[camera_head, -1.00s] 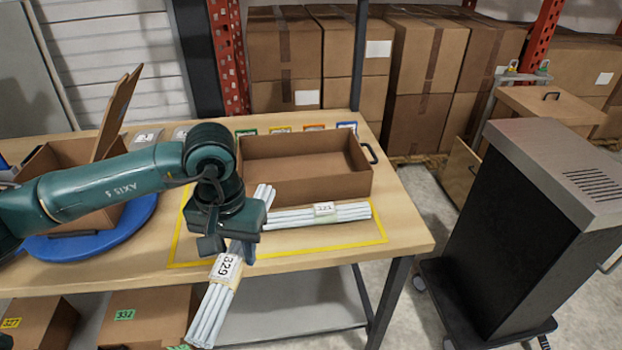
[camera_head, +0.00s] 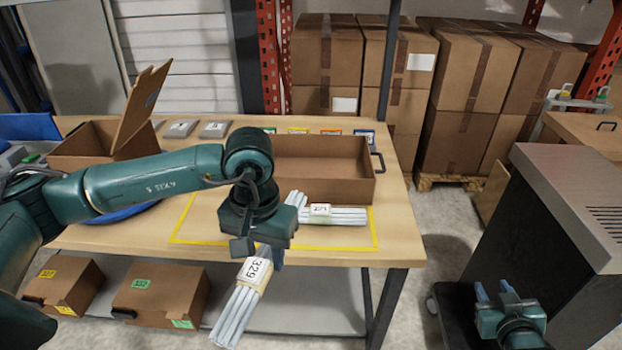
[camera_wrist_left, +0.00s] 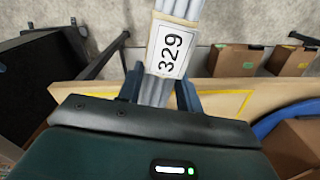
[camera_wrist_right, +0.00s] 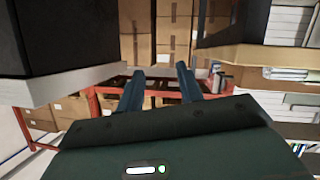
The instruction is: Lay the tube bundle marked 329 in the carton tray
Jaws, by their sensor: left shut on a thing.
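The tube bundle marked 329 (camera_head: 240,306) is a sheaf of pale tubes with a white label, also seen in the left wrist view (camera_wrist_left: 167,52). My left gripper (camera_head: 262,252) is shut on it. The bundle slants over the front edge of the table, its lower end hanging out past that edge. The brown, open carton tray (camera_head: 325,190) stands behind my left gripper on the table. Its floor is partly hidden by my arm and the front wall. My right gripper (camera_head: 496,294) is low at the right, open and empty in the right wrist view (camera_wrist_right: 160,84).
Another tube bundle (camera_head: 345,216) lies in front of the tray inside a yellow outline (camera_head: 310,247). A dark cabinet (camera_head: 560,220) stands to the right. An open carton (camera_head: 85,143) is at the table's left. Closed boxes (camera_head: 160,290) sit on the shelf below.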

